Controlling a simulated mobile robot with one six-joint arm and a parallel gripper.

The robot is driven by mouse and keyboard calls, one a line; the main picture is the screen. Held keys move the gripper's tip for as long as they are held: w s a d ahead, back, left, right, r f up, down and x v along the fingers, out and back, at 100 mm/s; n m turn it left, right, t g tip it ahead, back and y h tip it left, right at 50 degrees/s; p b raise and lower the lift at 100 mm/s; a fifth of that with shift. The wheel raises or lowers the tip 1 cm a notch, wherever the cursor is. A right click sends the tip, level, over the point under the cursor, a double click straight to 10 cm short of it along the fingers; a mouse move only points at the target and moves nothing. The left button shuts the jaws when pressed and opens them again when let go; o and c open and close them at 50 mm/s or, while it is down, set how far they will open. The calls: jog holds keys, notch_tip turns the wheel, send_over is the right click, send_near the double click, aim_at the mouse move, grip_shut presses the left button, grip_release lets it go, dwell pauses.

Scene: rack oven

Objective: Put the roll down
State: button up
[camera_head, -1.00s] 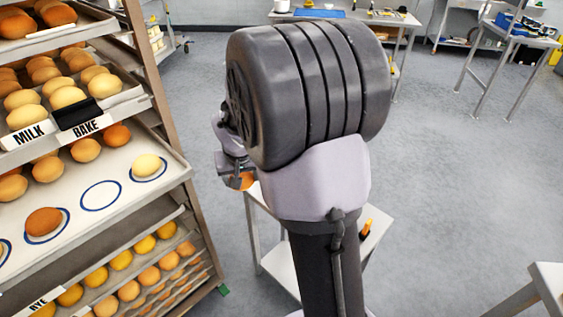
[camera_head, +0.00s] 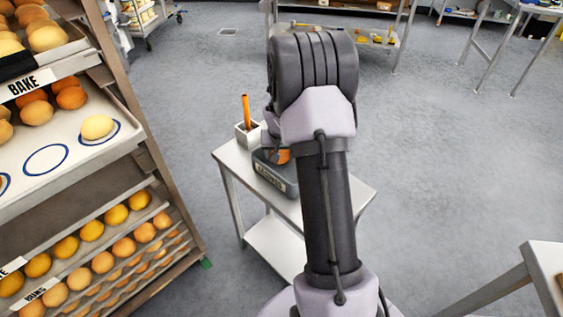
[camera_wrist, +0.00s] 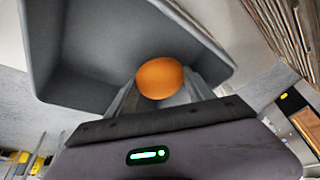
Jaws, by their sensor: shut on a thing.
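The roll (camera_wrist: 160,78) is orange-brown and round. My gripper (camera_wrist: 158,85) is shut on it in the wrist view, with a finger on each side. In the wrist view the roll shows against the inside of a grey bin (camera_wrist: 48,50). In the head view the grey bin (camera_head: 276,180) stands on a small white table, with a label on its front. A bit of the roll (camera_head: 283,156) shows at the bin's opening, beside my arm. My arm hides most of the gripper there. I cannot tell whether the roll touches the bin floor.
The small table (camera_head: 230,160) also holds a white pot (camera_head: 248,135) with an orange stick upright in it. A tall rack (camera_head: 150,150) with trays of rolls stands close on the left. Another table edge (camera_head: 545,275) is at the lower right. The floor between is clear.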

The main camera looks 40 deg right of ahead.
jog(key=shift+f, duration=1.05)
jog(key=o, duration=1.1)
jog(key=shift+r, duration=0.1)
jog(key=shift+r, duration=0.35)
jog(key=s+a+r+n+t+y+p, duration=0.15)
jog(key=s+a+r, duration=0.25)
jog(key=a+r, duration=0.6)
jog(key=s+a+r+m+h+p, duration=0.1)
jog(key=s+a+r+p, duration=0.35)
jog(key=r, duration=0.85)
jog(key=s+a+r+n+y, duration=0.1)
jog(key=s+a+r, duration=0.1)
jog(key=s+a, duration=0.3)
jog(key=s+a+r+y+b, duration=0.1)
jog(key=s+a+r+y, duration=0.1)
jog(key=s+a, duration=0.4)
jog(key=s+a+r+n+t+y, duration=0.1)
jog(key=s+a+r, duration=0.1)
jog(key=s+a, duration=0.3)
jog(key=shift+s+a+n, duration=0.15)
jog(key=shift+a+n, duration=0.2)
jog(key=shift+a, duration=1.65)
